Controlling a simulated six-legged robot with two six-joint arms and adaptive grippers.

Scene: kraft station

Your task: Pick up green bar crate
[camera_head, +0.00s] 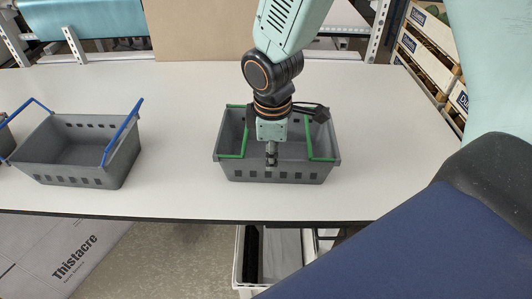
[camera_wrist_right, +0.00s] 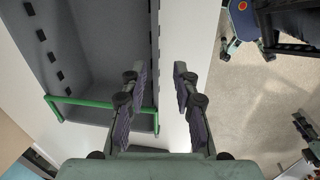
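The green bar crate (camera_head: 285,172) is a grey open crate with two green bars. It stands upright on the white table in the middle of the head view. In the right wrist view its long slotted wall and one green bar (camera_wrist_right: 100,103) show at the left. My right gripper (camera_head: 271,161) points down at the crate's near long wall. In the right wrist view the fingers of my right gripper (camera_wrist_right: 162,75) are apart, with the wall's edge appearing between them. I cannot tell whether they touch it. The crate's inside looks empty, partly hidden by my arm. My left gripper is out of view.
A grey crate with blue bars (camera_head: 84,160) stands to the left on the white table (camera_head: 180,190), with clear table between the crates. Part of another crate (camera_head: 5,139) shows at the left edge. Wooden crates (camera_head: 428,48) are stacked beyond the table's right side.

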